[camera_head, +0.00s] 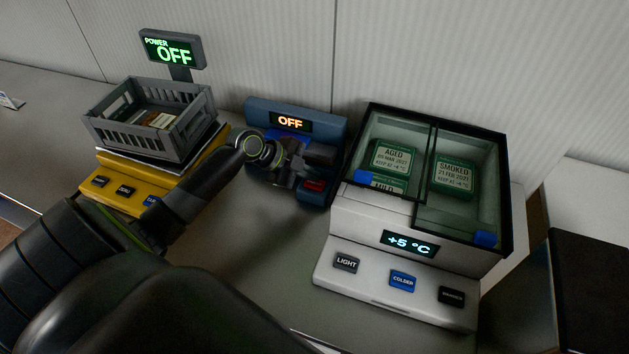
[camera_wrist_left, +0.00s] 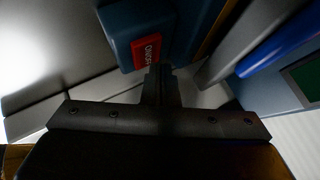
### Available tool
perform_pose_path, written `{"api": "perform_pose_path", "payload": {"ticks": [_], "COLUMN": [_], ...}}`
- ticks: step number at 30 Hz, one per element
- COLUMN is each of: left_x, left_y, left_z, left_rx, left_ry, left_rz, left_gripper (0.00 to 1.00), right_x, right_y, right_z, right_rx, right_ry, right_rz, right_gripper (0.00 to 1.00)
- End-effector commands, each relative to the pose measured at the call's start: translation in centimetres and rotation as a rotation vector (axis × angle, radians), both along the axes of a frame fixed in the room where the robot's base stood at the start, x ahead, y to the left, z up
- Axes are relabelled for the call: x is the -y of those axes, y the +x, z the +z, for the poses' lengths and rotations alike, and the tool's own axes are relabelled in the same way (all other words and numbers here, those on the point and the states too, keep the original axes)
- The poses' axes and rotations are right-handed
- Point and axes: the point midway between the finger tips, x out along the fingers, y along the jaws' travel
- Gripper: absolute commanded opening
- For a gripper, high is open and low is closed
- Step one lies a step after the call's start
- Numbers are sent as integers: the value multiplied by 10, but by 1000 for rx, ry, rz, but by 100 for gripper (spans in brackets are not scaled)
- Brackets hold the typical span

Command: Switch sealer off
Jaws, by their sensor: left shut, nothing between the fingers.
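The sealer (camera_head: 262,107) is a blue device at the middle back of the counter. Its display (camera_head: 290,121) reads OFF in orange. A red button (camera_head: 314,186) sits on its front right part. In the left wrist view the red button (camera_wrist_left: 147,52) is marked ON/OFF. My left gripper (camera_head: 291,180) is in front of the sealer, just left of the red button, and hides part of the sealer. In the left wrist view its fingers (camera_wrist_left: 160,84) are shut and empty, close beside the button; I cannot tell whether they touch it. My right gripper is not in view.
A yellow scale (camera_head: 122,201) with a grey crate (camera_head: 118,131) stands at left; its raised display (camera_head: 173,49) reads OFF. A white cooler (camera_head: 350,228) with green packs (camera_head: 454,174) and a +5 °C display stands close at right. Bare counter (camera_head: 265,235) lies in front of the sealer.

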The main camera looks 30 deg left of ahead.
Motion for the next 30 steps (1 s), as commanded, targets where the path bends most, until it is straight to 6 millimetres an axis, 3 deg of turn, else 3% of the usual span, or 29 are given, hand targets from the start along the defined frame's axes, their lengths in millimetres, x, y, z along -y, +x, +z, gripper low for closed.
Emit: {"api": "perform_pose_path", "payload": {"ticks": [11, 30], "left_x": [0, 0], "left_y": [0, 0], "left_z": [6, 62], "left_rx": [0, 2], "left_ry": [1, 0], "left_rz": [-1, -1], "left_gripper": [0, 0], "right_x": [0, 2], "right_y": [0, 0], "right_z": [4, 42], "right_rx": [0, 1], "right_ry": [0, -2], "right_rz": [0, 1], "right_gripper": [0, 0]}}
